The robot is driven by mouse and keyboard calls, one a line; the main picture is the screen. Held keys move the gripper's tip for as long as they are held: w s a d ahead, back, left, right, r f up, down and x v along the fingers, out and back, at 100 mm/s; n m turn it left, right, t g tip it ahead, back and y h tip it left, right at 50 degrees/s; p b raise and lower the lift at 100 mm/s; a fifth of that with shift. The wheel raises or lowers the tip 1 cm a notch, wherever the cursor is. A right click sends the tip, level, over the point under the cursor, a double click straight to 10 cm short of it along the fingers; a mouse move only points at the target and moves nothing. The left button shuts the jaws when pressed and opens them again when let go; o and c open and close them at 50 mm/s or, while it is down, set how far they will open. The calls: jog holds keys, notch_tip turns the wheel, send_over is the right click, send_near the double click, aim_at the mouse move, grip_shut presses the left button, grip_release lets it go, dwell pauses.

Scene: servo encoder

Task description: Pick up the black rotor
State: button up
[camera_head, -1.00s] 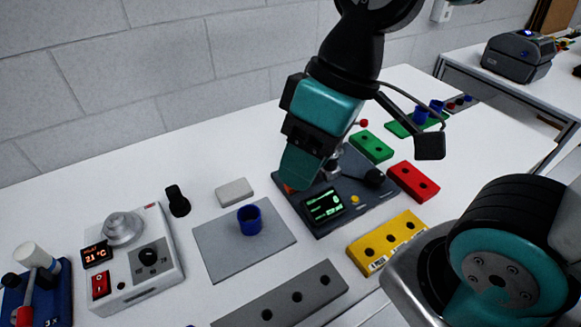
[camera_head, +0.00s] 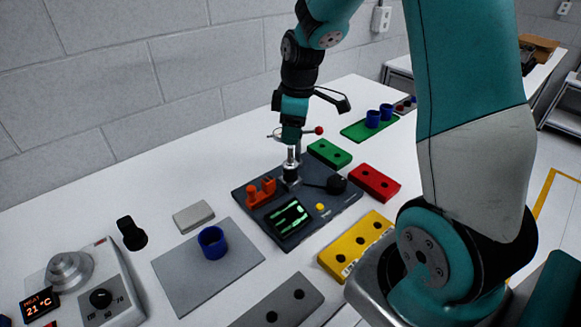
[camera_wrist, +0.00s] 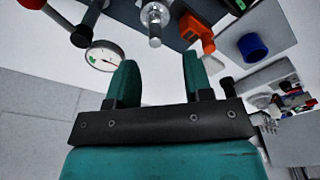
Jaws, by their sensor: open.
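The black rotor (camera_head: 131,233) appears to be the small dark upright piece on the white table, left of the grey plate. In the wrist view it seems to be the dark piece (camera_wrist: 227,87) just beyond the right finger. My gripper (camera_head: 291,140) is well to the right of it, by the back of the dark device with the metal post. In the wrist view my gripper (camera_wrist: 157,72) has its two teal fingers apart with nothing between them.
A round gauge (camera_wrist: 105,57) is near my left finger. A grey block (camera_head: 193,216) and a blue cup (camera_head: 212,242) stand near the rotor.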

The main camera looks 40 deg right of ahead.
aim_at(290, 156)
jog(key=f, duration=0.2)
jog(key=f+p, duration=0.1)
jog(key=f, duration=0.4)
jog(key=shift+w+f+p, duration=0.25)
jog(key=shift+w+p, duration=0.1)
jog(key=shift+p, duration=0.05)
jog(key=shift+c, duration=0.2)
grip_shut()
